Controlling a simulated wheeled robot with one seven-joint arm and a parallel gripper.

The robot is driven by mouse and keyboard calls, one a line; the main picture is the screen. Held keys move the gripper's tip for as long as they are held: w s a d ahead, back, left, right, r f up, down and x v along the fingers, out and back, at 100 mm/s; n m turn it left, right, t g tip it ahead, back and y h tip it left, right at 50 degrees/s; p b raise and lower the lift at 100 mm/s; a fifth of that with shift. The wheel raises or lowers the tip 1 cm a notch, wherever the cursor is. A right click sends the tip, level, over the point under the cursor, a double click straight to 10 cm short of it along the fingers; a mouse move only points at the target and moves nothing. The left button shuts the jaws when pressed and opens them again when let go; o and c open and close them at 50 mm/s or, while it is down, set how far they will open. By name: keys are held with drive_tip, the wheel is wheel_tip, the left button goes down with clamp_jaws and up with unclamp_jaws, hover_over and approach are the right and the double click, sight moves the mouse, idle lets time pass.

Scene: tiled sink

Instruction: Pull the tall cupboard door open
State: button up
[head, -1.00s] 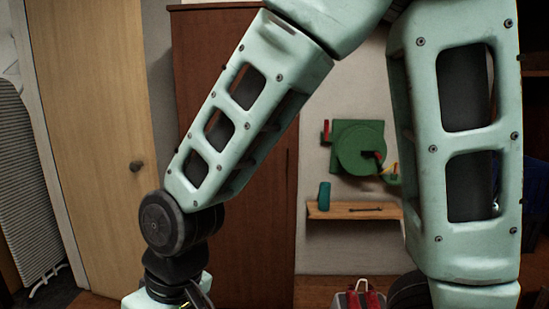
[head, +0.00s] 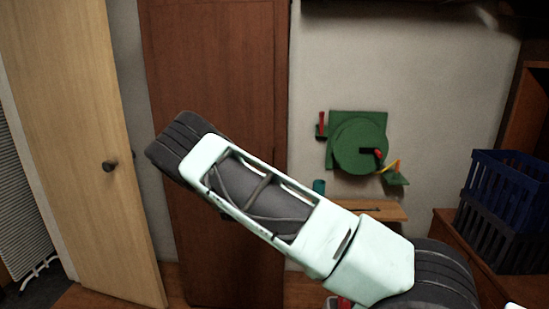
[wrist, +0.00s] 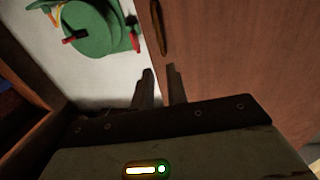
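The tall cupboard door (head: 215,70) is reddish-brown wood and stands in the middle of the head view. It looks shut, and my arm crosses in front of it. In the wrist view the door (wrist: 235,60) fills the right side. A long, narrow handle (wrist: 158,27) runs near the door's edge there. My gripper (wrist: 160,69) shows two dark fingers with a narrow gap between them and nothing held. The handle lies beyond the fingertips, apart from them in the picture; the exact distance is unclear. The head view hides my gripper and the handle behind my arm.
A light wooden door (head: 70,110) with a round knob stands at the left. Right of the cupboard, a green round object (head: 357,142) hangs on the wall above a small shelf (head: 385,211). Blue and dark crates (head: 505,195) stand on a wooden unit at the right.

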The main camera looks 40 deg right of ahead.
sight(273, 161)
drive_tip(key=p+x, duration=0.4)
drive_tip(key=x, duration=1.3)
drive_tip(key=shift+w+d+r+p, duration=0.1)
drive_tip(key=shift+d+r+p, duration=0.1)
drive_tip(key=shift+p, duration=0.15)
drive_tip(key=shift+c, duration=0.3)
clamp_jaws()
